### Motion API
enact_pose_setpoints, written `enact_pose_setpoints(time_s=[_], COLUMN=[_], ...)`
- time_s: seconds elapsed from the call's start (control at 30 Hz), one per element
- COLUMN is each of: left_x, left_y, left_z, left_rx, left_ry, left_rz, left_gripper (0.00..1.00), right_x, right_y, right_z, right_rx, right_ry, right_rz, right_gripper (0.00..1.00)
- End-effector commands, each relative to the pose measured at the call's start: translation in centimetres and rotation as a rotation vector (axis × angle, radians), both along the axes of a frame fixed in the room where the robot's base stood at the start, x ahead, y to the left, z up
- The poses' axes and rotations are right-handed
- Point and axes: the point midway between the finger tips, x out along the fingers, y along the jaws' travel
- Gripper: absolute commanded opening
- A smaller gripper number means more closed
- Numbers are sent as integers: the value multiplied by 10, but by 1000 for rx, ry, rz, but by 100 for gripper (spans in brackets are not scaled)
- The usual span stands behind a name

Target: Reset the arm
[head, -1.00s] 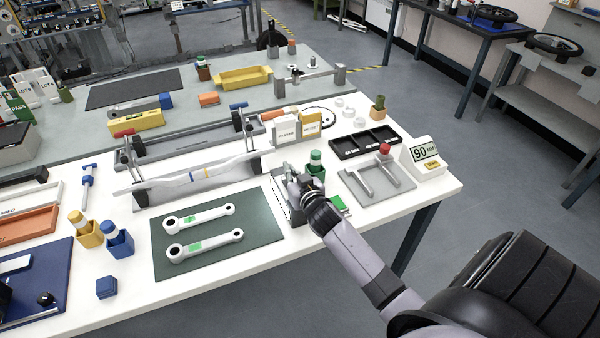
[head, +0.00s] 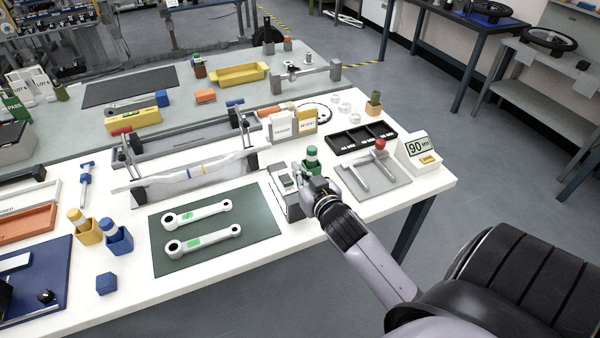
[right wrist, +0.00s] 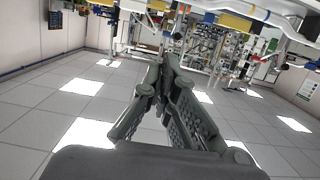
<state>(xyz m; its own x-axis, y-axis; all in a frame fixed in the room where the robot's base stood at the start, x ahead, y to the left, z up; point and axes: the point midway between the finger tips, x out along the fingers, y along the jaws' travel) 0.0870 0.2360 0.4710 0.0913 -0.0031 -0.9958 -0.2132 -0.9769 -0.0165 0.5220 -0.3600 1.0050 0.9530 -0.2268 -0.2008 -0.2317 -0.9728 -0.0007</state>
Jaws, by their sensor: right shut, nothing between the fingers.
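My right gripper (head: 306,184) is over the front right part of the white table (head: 250,262), close to a grey box-like device (head: 283,190) and a green holder (head: 312,158). Whether it touches either cannot be told. In the right wrist view my right gripper (right wrist: 170,62) has its fingers together with nothing between them. My left gripper is not in view.
A green mat (head: 215,250) with two white link arms lies left of the device. A grey tray (head: 395,190) with a red knob, a black divided tray (head: 345,150) and a "90" display (head: 420,148) stand to the right. Floor beyond the table's right edge is clear.

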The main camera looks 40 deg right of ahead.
Motion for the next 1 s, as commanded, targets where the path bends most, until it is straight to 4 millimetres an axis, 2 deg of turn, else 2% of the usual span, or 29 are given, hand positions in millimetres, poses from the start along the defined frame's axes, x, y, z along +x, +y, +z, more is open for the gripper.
enact_pose_setpoints(time_s=[0.4, 0.53, 0.67, 0.8, 1.0], left_x=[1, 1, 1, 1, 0], left_y=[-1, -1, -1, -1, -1], left_z=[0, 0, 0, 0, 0], left_rx=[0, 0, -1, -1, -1], left_ry=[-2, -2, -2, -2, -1], left_rz=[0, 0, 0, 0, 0], left_gripper=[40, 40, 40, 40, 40], right_x=[0, -10, -47, -103, -170], right_y=[0, 9, 36, 75, 114], right_z=[0, -12, -47, -81, -103], right_rx=[0, 4, 8, 10, 8], right_ry=[1, 65, 266, 530, 790], right_rz=[0, -1, 15, 76, 180], right_gripper=[0, 0, 0, 0, 0])
